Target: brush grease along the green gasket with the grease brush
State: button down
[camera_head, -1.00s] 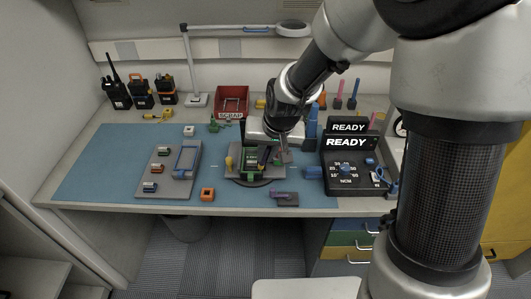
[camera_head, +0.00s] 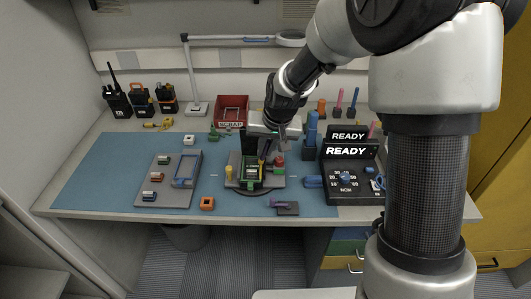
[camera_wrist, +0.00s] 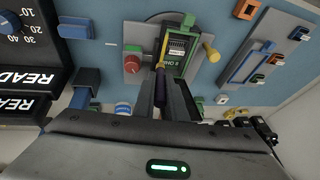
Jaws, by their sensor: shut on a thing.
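My gripper (camera_head: 264,160) is over the fixture in the middle of the bench, pointing down. It is shut on a slim dark purple handle, which I take for the grease brush (camera_wrist: 160,78); its tip is hard to make out. An open radio body with a green edge, which looks like the green gasket (camera_wrist: 164,48), sits in the grey fixture (camera_head: 233,173). The brush end is at or just above the near edge of this radio; I cannot tell if it touches. In the head view, the gripper partly hides the radio's far side.
A red knob (camera_wrist: 132,63) and a yellow knob (camera_wrist: 211,53) flank the radio. A grey parts tray (camera_head: 160,200) lies left, an orange square part (camera_head: 207,203) in front. The READY box (camera_head: 350,185) stands right, the red scrap bin (camera_head: 232,103) behind.

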jog(key=shift+w, duration=0.4)
jog(key=shift+s+b, duration=0.65)
jog(key=shift+s, duration=2.7)
jog(key=shift+w, duration=3.2)
jog(key=shift+w+f, duration=0.1)
jog(key=shift+w, duration=0.05)
jog(key=shift+s+b, duration=0.6)
jog(key=shift+s, duration=2.7)
jog(key=shift+w+d, duration=0.1)
jog(key=shift+w, duration=3.25)
jog(key=shift+r+p, duration=2.2)
jog(key=shift+r, duration=0.8)
jog(key=shift+r, duration=0.1)
